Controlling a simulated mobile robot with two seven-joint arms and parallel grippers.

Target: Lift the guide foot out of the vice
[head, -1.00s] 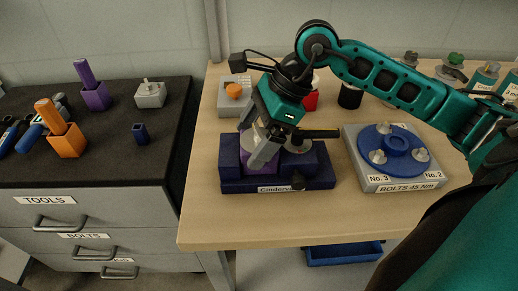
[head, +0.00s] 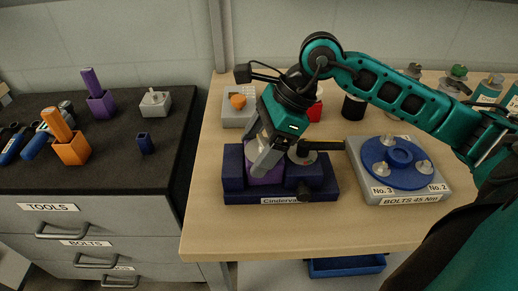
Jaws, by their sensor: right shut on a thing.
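The dark blue vice (head: 233,186) stands on the wooden bench, with a label on its front. A purple block, which I take to be the guide foot (head: 266,177), sits between the vice's jaws, partly hidden behind my gripper. My right gripper (head: 263,165) reaches down over the left half of the vice. Its grey fingers are shut on the guide foot, though the fingers hide the exact contact. The guide foot still appears down in the vice. A round grey part with a black handle (head: 325,146) is at the vice's right. My left gripper is not in view.
A grey plate with a blue disc (head: 400,152) and several bolts stands right of the vice. A grey block with an orange knob (head: 237,102), a red item (head: 315,108) and a black cylinder (head: 353,107) stand behind. Bench in front is clear.

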